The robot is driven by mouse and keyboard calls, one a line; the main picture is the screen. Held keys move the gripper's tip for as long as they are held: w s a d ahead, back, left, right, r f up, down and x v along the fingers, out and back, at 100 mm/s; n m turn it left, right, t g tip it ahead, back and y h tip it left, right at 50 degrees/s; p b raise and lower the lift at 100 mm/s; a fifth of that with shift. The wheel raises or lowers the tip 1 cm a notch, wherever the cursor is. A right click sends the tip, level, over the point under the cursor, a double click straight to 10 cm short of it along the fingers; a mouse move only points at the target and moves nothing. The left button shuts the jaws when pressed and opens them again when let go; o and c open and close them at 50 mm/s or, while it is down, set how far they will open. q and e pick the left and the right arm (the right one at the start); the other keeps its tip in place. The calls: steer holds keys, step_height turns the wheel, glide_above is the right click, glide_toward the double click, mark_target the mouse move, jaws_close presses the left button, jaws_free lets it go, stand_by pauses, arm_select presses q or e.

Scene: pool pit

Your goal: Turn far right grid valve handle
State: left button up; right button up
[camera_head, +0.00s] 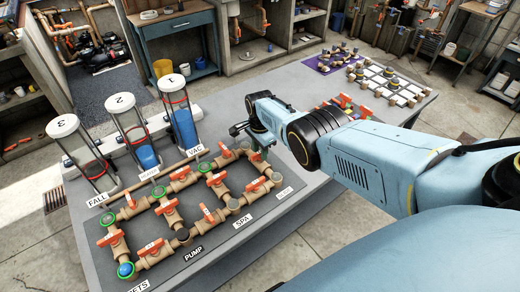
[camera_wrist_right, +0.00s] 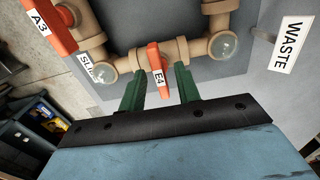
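The pipe grid with orange valve handles lies on the grey table, its tan pipe (camera_head: 178,240) at the lower left in the head view. My right gripper (camera_head: 260,154) reaches down at the grid's far right corner. In the right wrist view my right gripper (camera_wrist_right: 160,84) has two green fingers apart, one on each side of the orange handle marked E4 (camera_wrist_right: 158,72). A gap shows between the handle and each finger. In the head view the gripper mostly hides the handle there. My left gripper is not in view.
Tall clear cylinders numbered 1 (camera_head: 179,110), 2 (camera_head: 137,135) and 3 (camera_head: 82,150) stand behind the grid. Another orange handle, A3 (camera_wrist_right: 48,22), and a WASTE label (camera_wrist_right: 289,44) show in the wrist view. A purple mat (camera_head: 322,67) with small parts lies at the table's far end.

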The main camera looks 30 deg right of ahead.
step_height(320, 180, up, 5)
steer(key=p, duration=0.4)
steer(key=shift+r, duration=0.8)
step_height(320, 180, up, 7)
steer(key=shift+f, duration=0.15)
